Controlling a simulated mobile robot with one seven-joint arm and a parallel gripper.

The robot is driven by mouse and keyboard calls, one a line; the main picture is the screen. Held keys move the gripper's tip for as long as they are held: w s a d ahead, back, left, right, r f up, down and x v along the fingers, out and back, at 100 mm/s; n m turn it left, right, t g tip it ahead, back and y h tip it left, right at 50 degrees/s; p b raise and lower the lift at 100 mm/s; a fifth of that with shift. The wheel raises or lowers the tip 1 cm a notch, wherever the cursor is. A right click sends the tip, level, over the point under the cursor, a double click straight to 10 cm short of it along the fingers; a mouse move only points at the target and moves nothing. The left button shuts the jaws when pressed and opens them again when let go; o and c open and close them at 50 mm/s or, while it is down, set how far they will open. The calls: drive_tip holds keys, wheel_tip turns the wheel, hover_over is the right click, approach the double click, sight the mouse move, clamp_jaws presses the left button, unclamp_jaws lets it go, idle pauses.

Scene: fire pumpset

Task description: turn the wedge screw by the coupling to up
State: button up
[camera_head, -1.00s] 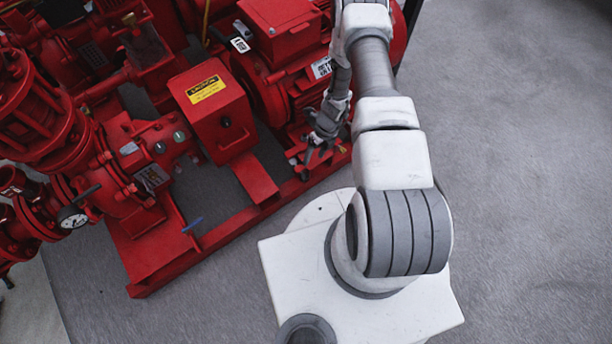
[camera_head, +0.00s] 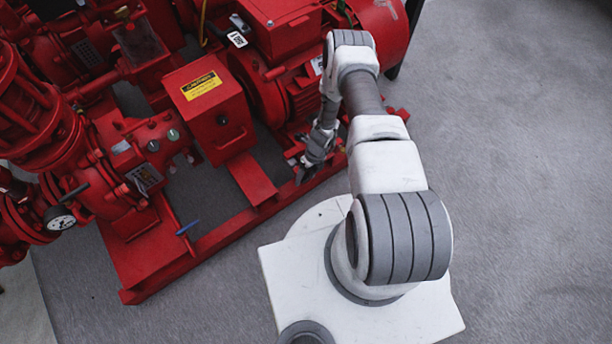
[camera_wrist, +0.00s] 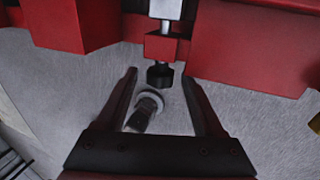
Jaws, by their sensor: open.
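My gripper (camera_head: 302,172) is open beside the red base frame, at the right of the red coupling guard (camera_head: 215,125) with its yellow caution label. In the wrist view its two fingers (camera_wrist: 160,88) stand apart. Between and ahead of them is a red block (camera_wrist: 162,46) with a grey metal rod (camera_wrist: 165,9) above and a dark screw end (camera_wrist: 160,76) below. A short grey piece with a dark end (camera_wrist: 146,108) shows between the fingers, blurred. No contact with either piece is visible. I cannot tell which is the wedge screw; it is not distinct in the head view.
The red motor (camera_head: 295,88) stands behind my gripper. The base frame rail (camera_head: 240,228) runs along the near side, with a small blue handle (camera_head: 188,227) on it. A pressure gauge (camera_head: 60,218) is at left. Grey floor (camera_head: 510,170) is clear at right.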

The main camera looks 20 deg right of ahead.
clamp_jaws()
drive_tip(key=shift+d+f+y+b, duration=0.1)
drive_tip(key=shift+f+y+b, duration=0.05)
drive_tip(key=shift+y+b, duration=0.3)
drive_tip(key=shift+y, duration=0.25)
unclamp_jaws()
drive_tip(key=shift+r, duration=0.2)
drive_tip(key=p+v, duration=0.5)
drive_tip(key=v, duration=1.2)
drive_tip(key=shift+w+d, duration=0.15)
drive_tip(key=shift+w, duration=0.25)
